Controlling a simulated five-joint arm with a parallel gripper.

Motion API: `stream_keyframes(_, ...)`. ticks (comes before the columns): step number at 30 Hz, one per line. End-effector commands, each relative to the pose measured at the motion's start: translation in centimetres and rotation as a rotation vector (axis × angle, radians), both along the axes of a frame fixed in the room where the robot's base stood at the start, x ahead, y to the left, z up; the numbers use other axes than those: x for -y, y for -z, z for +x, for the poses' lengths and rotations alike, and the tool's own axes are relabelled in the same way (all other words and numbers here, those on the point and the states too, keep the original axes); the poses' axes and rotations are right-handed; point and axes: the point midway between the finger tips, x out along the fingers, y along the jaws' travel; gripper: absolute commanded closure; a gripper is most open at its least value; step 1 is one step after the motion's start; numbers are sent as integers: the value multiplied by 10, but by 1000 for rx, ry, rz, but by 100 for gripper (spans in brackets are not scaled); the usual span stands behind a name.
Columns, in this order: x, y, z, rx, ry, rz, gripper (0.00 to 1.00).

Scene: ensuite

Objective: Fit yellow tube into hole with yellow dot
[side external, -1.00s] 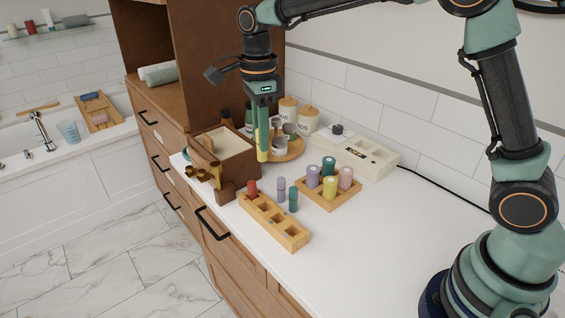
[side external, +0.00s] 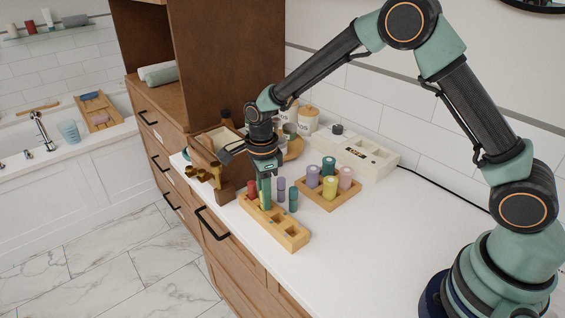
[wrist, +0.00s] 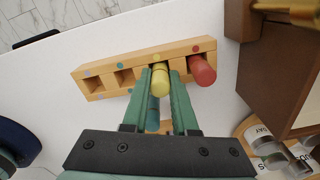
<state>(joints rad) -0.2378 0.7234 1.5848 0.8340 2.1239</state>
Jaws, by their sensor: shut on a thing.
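My gripper (side external: 265,184) is shut on the yellow tube (wrist: 160,82), held upright over the wooden block. The block (wrist: 95,88) has a row of square holes, each with a coloured dot; it also shows in the side view (side external: 288,236). In the wrist view the tube is in line with the hole by the yellow dot (wrist: 157,57), next to the red tube (wrist: 203,72) in the end hole. The tube covers that hole, so I cannot tell whether its lower end is inside.
A lavender tube (side external: 281,187) and a teal tube (side external: 293,200) stand on the counter behind the block. A wooden tray (side external: 343,200) with several tubes stands further back. A wooden box (side external: 205,165) is left of the block. The counter at right is clear.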

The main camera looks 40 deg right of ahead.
Motion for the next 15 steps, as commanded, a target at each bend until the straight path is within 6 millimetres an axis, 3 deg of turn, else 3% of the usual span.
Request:
stream_keyframes(12,0,5,0,0,0,0,100)
stream_keyframes(13,0,4,0,1,0,1,62)
stream_keyframes(15,0,4,0,1,0,1,61)
